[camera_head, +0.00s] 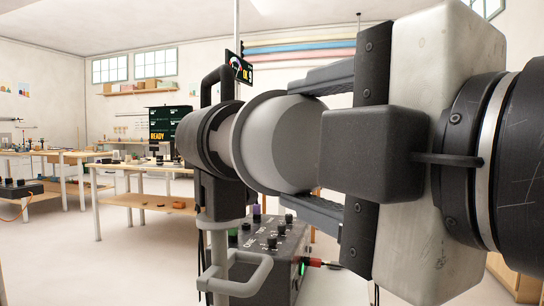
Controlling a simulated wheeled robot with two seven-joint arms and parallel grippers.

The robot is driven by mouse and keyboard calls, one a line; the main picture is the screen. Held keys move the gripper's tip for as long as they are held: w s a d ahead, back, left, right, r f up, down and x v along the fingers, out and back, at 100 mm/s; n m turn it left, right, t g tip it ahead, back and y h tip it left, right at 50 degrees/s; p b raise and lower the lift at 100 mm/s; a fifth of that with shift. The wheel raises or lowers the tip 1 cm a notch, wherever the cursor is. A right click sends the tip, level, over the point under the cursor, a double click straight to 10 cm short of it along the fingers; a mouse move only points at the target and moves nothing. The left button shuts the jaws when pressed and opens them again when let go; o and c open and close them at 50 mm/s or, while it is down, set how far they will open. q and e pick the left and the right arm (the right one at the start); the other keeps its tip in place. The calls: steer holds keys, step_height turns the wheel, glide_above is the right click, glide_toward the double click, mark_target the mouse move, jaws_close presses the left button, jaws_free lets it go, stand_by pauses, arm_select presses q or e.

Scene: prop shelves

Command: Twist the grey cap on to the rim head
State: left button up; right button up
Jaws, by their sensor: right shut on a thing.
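My right gripper (302,143) comes in from the right, large and close. Its two dark, ridged fingers are shut on the grey cap (283,140), one above and one below. The cap is round and smooth, with a wide flange on its left side. Its axis lies roughly level. The dark rim head (196,142) is directly left of the cap, on an upright stand with a black handle above. A paler grey neck lies between them. The cap appears lined up with the rim head and close against it; I cannot tell how far it is seated. My left gripper is out of view.
A grey control box (268,248) with knobs and a red plug (308,262) sits below the cap. A bent grey handle (235,277) is at the stand's front. Wooden workbenches (145,199) stand at the back left.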

mark_target(275, 144)
steer(key=shift+w+a, duration=0.35)
steer(key=shift+w, duration=0.3)
steer(key=shift+x, duration=2)
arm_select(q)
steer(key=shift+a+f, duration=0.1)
arm_select(e)
steer(key=shift+w, duration=0.1)
arm_select(q)
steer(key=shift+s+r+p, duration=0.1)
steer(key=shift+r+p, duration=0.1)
steer(key=shift+p, duration=0.4)
arm_select(e)
steer(key=shift+w, duration=0.2)
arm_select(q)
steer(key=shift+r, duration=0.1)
arm_select(e)
steer(key=shift+x, duration=1)
stand_by(1.3)
